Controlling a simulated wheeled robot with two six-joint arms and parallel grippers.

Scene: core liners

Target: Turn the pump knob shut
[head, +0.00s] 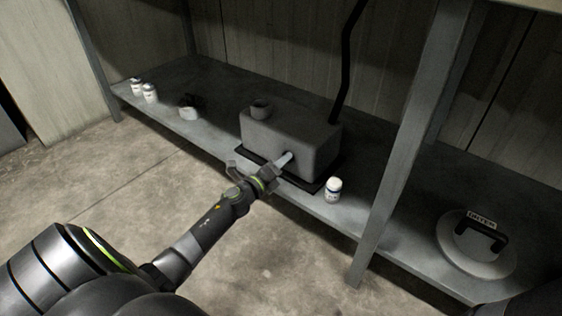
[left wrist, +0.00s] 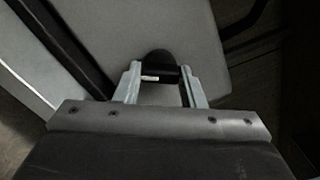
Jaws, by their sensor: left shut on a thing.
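The pump (head: 290,138) is a grey box on a black base, standing on the lower shelf, with a round grey cap on top and a black pipe rising behind it. My left gripper (head: 284,160) reaches its front face. The pump's face also fills the left wrist view (left wrist: 170,25). There the dark pump knob (left wrist: 160,66), with a small white mark, sits between the two fingers of my left gripper (left wrist: 160,82), which is shut on it. In the head view the fingers mostly hide the knob. My right gripper is not in view.
A white bottle (head: 334,189) stands close right of the pump. Two white bottles (head: 150,93) and a small white and black item (head: 189,107) are at the left. A shelf post (head: 400,150) rises at right, before a round lid (head: 474,246) with a black handle.

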